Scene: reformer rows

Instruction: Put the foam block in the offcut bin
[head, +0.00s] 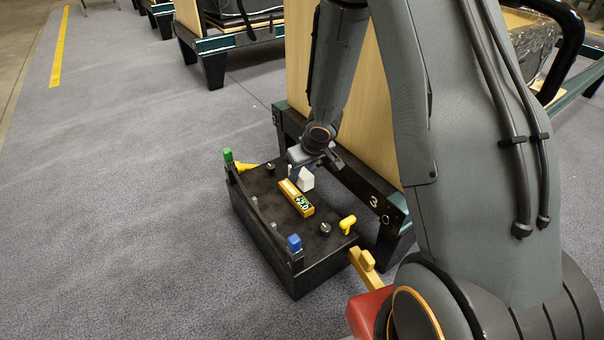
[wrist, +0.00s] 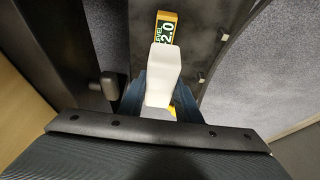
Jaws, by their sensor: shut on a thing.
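The foam block appears to be the white block (head: 306,181) in my gripper (head: 298,168). In the wrist view the white block (wrist: 161,70) sits between the two dark blue fingers of my gripper (wrist: 160,98), which is shut on it. My gripper points down over a black box-like unit (head: 262,228) on the floor, and the block is near its far right side. I cannot tell whether the block touches the surface beneath. I cannot identify the offcut bin for sure in either view.
A yellow item with a green label (head: 297,198) lies on the black unit, close to the block. Green (head: 227,155) and blue (head: 294,243) tips stand at its ends. A wooden panel (head: 298,60) rises behind. A red object (head: 366,312) is at lower right. Carpet at left is clear.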

